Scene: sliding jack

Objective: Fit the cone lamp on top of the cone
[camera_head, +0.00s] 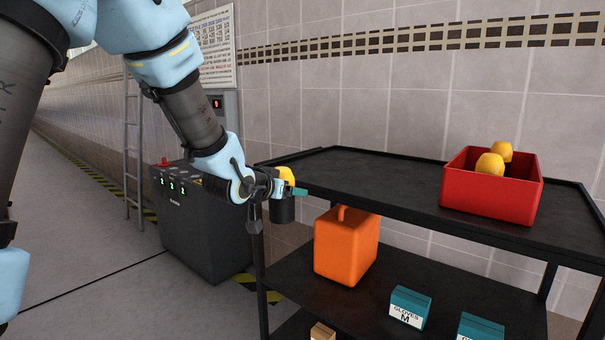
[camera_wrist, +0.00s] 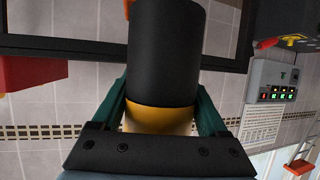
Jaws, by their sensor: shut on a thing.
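My gripper (camera_head: 293,191) is at the near left corner of the dark trolley (camera_head: 345,165). It is shut on a cone lamp with a yellow top (camera_head: 286,174) and a black cylindrical lower part (camera_head: 284,211). The lamp hangs upright, black part down. In the wrist view the teal fingers of my gripper (camera_wrist: 160,112) stand on both sides of the lamp's yellow part (camera_wrist: 160,119), with the black part (camera_wrist: 165,55) beyond them. No cone can be made out in either view.
A red bin (camera_head: 486,203) with two yellow-topped things (camera_head: 489,165) stands on the trolley's top shelf. An orange canister (camera_head: 342,247) and teal glove boxes (camera_head: 409,307) are on the lower shelf. A dark cabinet (camera_head: 203,230) stands behind left. The upper shelf's left part is clear.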

